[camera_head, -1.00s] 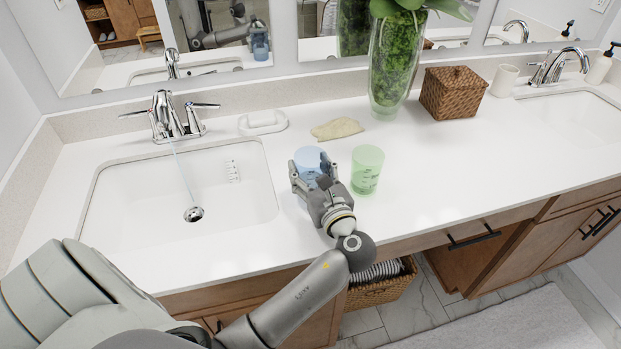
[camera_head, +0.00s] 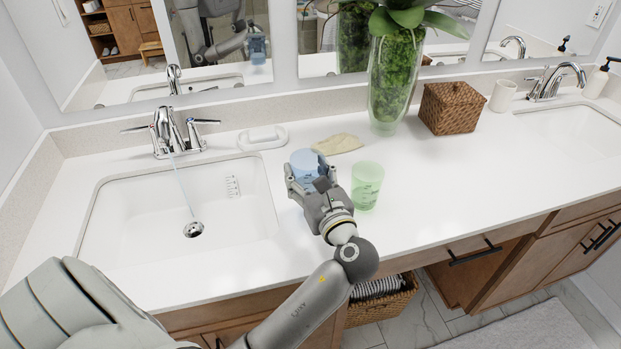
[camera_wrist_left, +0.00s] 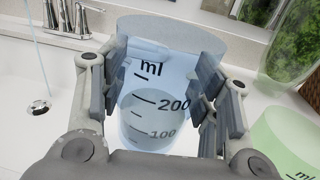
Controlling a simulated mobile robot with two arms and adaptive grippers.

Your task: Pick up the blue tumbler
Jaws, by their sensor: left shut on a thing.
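The blue tumbler (camera_head: 302,160) is a clear blue cup with dark ml marks, held upright over the counter between the left sink and the green tumbler. My left gripper (camera_head: 307,175) is shut on it, a finger on each side. In the left wrist view, the tumbler (camera_wrist_left: 168,62) fills the space between the fingers of my left gripper (camera_wrist_left: 160,92). In the head view its lower part is hidden behind the gripper. It appears raised a little; the gap below is hidden. My right gripper is not in view.
The green tumbler (camera_head: 367,187) stands close right of my gripper. A tan cloth (camera_head: 338,144) and white soap dish (camera_head: 262,138) lie behind. A glass vase (camera_head: 388,90) and woven box (camera_head: 452,108) stand at the back. The left sink (camera_head: 150,215) has running water.

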